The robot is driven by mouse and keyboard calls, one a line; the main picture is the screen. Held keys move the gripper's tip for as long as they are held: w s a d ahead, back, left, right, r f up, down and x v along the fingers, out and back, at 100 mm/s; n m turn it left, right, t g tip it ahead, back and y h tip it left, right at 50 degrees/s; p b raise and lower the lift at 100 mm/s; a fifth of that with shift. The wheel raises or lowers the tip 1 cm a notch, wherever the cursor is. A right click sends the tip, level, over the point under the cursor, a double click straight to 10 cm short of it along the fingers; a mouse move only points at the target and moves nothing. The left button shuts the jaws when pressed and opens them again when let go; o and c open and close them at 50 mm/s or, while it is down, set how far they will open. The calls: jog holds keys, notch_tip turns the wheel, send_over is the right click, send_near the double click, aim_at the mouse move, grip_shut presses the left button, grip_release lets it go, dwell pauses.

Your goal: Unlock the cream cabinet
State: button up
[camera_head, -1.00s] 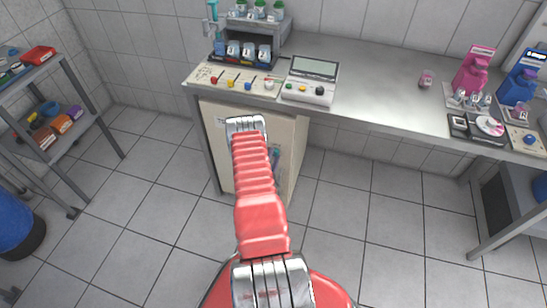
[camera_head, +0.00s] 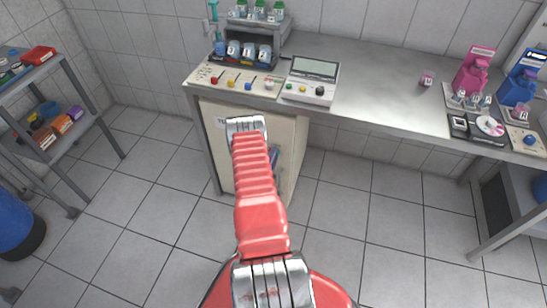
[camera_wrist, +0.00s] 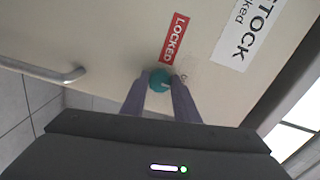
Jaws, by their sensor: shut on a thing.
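The cream cabinet (camera_head: 290,150) stands under the steel bench in the head view, its front partly hidden by my arm. In the wrist view its cream door (camera_wrist: 110,40) fills the upper part. A round teal knob (camera_wrist: 160,79) sits on the door beside a red label reading LOCKED (camera_wrist: 174,38). My gripper (camera_wrist: 160,85) has its two dark fingers on either side of the knob, shut on it. A light mark on the knob points sideways toward the right finger. In the head view the knob is hidden behind my arm.
A metal bar handle (camera_wrist: 45,71) is on the door at the left. A white sign (camera_wrist: 246,32) ending in STOCK is beside the label. Above the cabinet, the bench (camera_head: 385,85) carries a panel with coloured levers (camera_head: 232,85) and a grey device (camera_head: 311,80). Floor around is clear.

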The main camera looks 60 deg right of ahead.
jog(key=shift+s+f, duration=0.1)
jog(key=shift+s, duration=0.05)
jog(key=o, duration=1.1)
jog(key=shift+c, duration=0.2)
jog(key=shift+a, duration=0.15)
jog(key=s+a, duration=0.2)
jog(key=a, duration=1.1)
jog(key=shift+a, duration=0.2)
jog(key=shift+f, duration=0.1)
